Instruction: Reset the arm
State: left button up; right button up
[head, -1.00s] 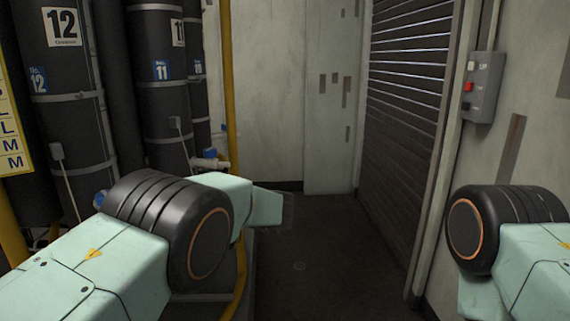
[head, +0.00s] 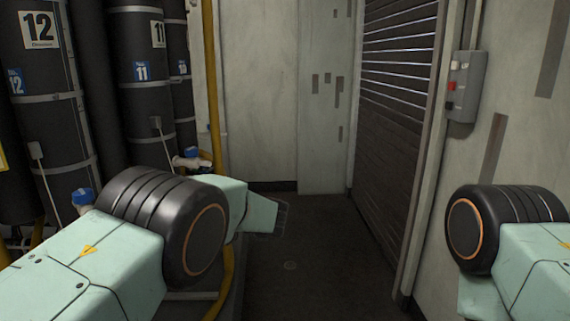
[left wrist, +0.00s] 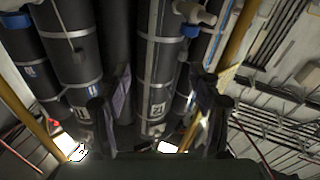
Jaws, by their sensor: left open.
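My left arm (head: 90,255) comes in from the left in the head view, bent at a black ribbed joint, with a pale green link pointing forward. Dark cylinders (left wrist: 150,60) stand behind the fingers, seen upside down. My right arm (head: 530,265) shows at the right edge of the head view, also bent at a black joint. Its gripper is out of view.
Tall black numbered cylinders (head: 45,110) stand at the left, with a yellow pipe (head: 211,90) beside them. A dark slatted shutter (head: 395,130) and a grey switch box (head: 465,88) are on the right. Dark floor (head: 310,250) ahead is clear up to the pale wall (head: 255,90).

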pick_arm(q)
notch_tip(320, 180, down, 15)
jog(key=w+m+t+h, duration=0.2)
jog(key=m+t+h, duration=0.55)
jog(key=m, duration=0.25)
jog(key=s+a+f+m+g+h, duration=0.1)
jog(key=s+f+m+g+h, duration=0.4)
jog(key=s+f, duration=1)
jog(key=s+f+g+h, duration=0.1)
jog(key=s+f+g, duration=0.1)
jog(key=s, duration=0.9)
jog(key=s+d+f+g+h, duration=0.1)
jog(key=s+f+g+h, duration=0.1)
jog(key=s, duration=1)
jog(key=s+f+m+g+h, duration=0.1)
jog(key=s+g, duration=0.3)
jog(key=s, duration=0.8)
jog(key=shift+s+d+f+h, duration=0.25)
jog(key=shift+f+h, duration=0.2)
jog(key=shift+h, duration=0.3)
jog(key=shift+d, duration=0.1)
